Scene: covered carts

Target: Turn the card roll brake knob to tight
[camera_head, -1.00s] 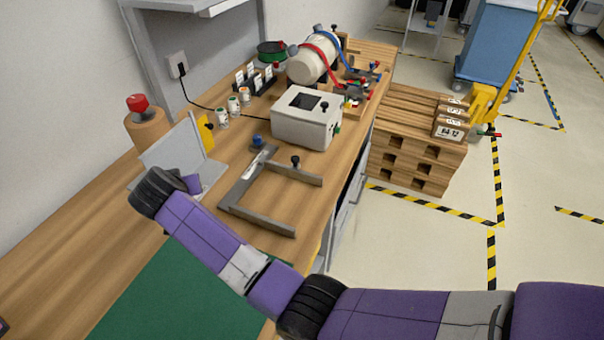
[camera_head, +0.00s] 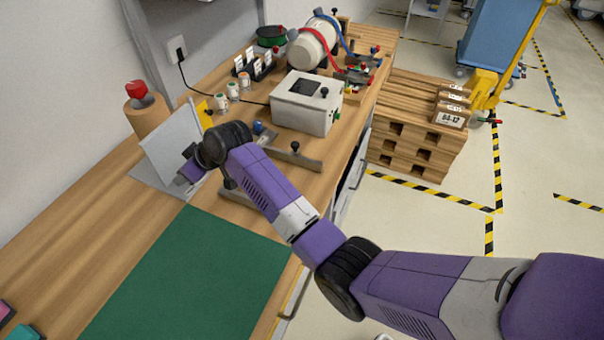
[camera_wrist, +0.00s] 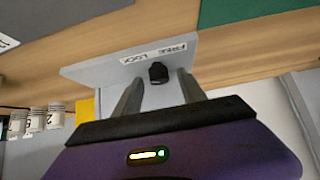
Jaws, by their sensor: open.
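A black knob (camera_wrist: 158,72) stands out from a grey upright panel (camera_head: 172,145) labelled FREE and LOCK (camera_wrist: 153,53). In the wrist view the panel (camera_wrist: 90,72) lies in front of my gripper (camera_wrist: 159,78). The two fingers are open, one on each side of the knob, with visible gaps; the knob shows between and just beyond the tips. Its setting is not clear. In the head view my gripper (camera_head: 187,165) is in front of the panel, and the knob is hidden. A brown roll (camera_head: 148,118) with a red knob (camera_head: 137,90) on top stands behind the panel.
A yellow plate (camera_head: 204,115) stands close beside the panel. A grey frame (camera_head: 292,160) lies partly under my arm. A white box (camera_head: 305,110), small jars (camera_head: 232,92) and a white cylinder (camera_head: 312,48) are farther back. The green mat (camera_head: 185,280) is clear.

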